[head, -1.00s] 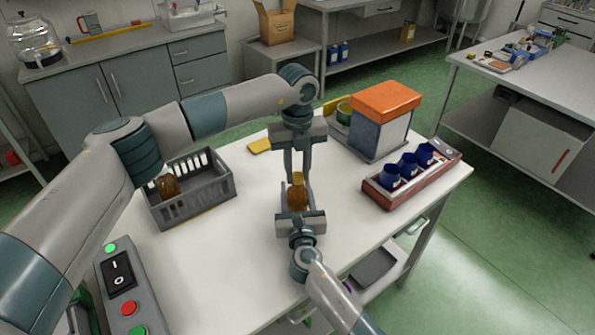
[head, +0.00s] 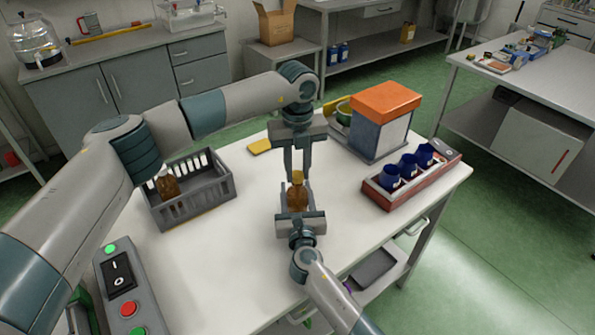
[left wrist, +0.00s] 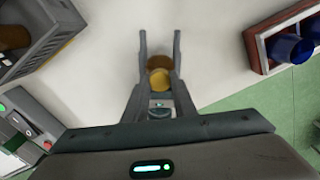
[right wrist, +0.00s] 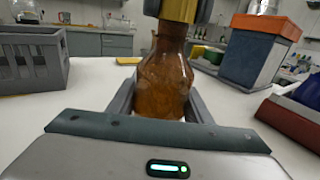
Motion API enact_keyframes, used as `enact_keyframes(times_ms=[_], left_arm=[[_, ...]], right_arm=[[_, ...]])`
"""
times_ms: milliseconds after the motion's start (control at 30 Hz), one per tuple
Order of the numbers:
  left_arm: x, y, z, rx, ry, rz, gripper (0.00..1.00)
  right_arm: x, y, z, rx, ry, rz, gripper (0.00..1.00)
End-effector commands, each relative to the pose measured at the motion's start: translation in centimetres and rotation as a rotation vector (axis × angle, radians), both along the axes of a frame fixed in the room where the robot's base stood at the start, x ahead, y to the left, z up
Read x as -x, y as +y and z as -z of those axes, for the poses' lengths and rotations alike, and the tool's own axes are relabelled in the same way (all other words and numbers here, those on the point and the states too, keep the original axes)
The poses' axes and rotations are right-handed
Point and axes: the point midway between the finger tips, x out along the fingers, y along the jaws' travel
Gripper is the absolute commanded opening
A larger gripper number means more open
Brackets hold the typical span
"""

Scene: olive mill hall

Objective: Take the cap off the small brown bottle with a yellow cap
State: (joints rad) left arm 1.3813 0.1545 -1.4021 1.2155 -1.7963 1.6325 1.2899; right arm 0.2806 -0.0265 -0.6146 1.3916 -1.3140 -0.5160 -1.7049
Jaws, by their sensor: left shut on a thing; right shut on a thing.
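The small brown bottle (head: 297,199) stands upright on the white table, with its yellow cap (head: 297,176) on top. My right gripper (head: 298,210) is shut on the bottle's body from the near side; in the right wrist view its fingers flank the brown glass (right wrist: 163,85). My left gripper (head: 297,172) points down from above and is shut on the cap. In the left wrist view the cap (left wrist: 159,80) sits between its fingers. In the right wrist view the cap (right wrist: 180,10) is cut by the top edge, and I see no clear gap below it.
A grey crate (head: 195,210) with another brown bottle (head: 167,186) stands left. A red tray (head: 412,190) with blue containers (head: 409,166) and an orange-lidded box (head: 386,102) stand right. A control box (head: 122,285) is at the near left.

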Motion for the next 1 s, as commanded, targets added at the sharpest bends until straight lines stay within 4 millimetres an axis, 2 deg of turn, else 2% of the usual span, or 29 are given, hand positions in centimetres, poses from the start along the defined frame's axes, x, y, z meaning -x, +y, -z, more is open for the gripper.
enact_keyframes(times_ms=[400, 1000], left_arm=[[0.0, 0.0, -1.3, 0.0, 0.0, 0.0, 0.0], [0.0, 0.0, -1.9, 0.001, 0.0, 0.0, 0.0]], right_arm=[[0.0, 0.0, 0.0, 0.0, 0.0, 0.0, 0.0], [0.0, 0.0, 0.0, 0.0, 0.0, 0.0, 0.0]])
